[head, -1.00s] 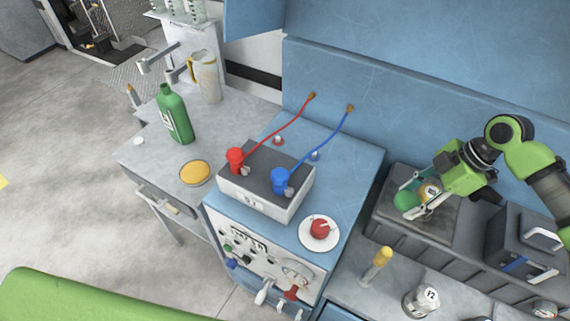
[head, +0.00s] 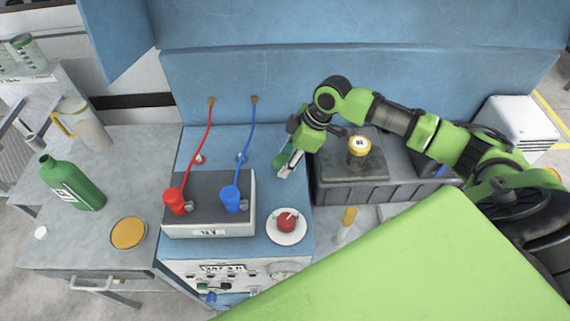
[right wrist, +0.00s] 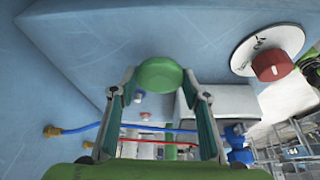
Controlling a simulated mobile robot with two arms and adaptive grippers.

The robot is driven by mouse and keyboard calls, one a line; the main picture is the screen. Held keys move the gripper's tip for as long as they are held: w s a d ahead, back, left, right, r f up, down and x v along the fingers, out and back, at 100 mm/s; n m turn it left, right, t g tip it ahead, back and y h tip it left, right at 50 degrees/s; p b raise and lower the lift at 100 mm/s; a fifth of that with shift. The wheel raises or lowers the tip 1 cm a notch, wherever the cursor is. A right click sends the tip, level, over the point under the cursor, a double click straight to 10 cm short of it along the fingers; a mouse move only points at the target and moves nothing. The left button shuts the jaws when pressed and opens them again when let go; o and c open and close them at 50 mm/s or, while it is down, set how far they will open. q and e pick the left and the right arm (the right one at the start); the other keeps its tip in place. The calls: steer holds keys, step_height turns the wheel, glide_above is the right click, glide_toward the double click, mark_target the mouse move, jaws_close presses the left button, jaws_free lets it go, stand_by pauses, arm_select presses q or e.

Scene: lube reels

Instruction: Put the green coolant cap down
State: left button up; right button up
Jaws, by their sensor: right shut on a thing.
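The green coolant cap (right wrist: 160,76) is a round green disc between the two fingertips of my right gripper (right wrist: 160,84) in the right wrist view. In the head view the cap (head: 281,160) is partly hidden by the gripper (head: 287,166), which is shut on it. Both are at the back right of the blue cabinet top (head: 268,195), behind the red knob and right of the battery. I cannot tell whether the cap touches the surface. My left gripper is not in view.
A battery (head: 208,212) with red and blue clamps stands on the cabinet, and a red knob (head: 287,221) sits at its front right. A yellow-lidded jar (head: 358,152) stands on the grey case (head: 335,195) to the right.

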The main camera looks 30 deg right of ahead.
step_height(320, 180, down, 2)
steer(key=shift+a+f+p, duration=0.1)
steer(key=shift+f+p, duration=0.1)
steer(key=shift+p, duration=0.15)
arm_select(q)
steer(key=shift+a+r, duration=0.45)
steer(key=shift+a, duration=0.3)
arm_select(e)
steer(key=shift+f, duration=0.45)
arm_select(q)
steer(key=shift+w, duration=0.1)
arm_select(e)
steer(key=o, duration=1.2)
steer(key=shift+f, duration=0.1)
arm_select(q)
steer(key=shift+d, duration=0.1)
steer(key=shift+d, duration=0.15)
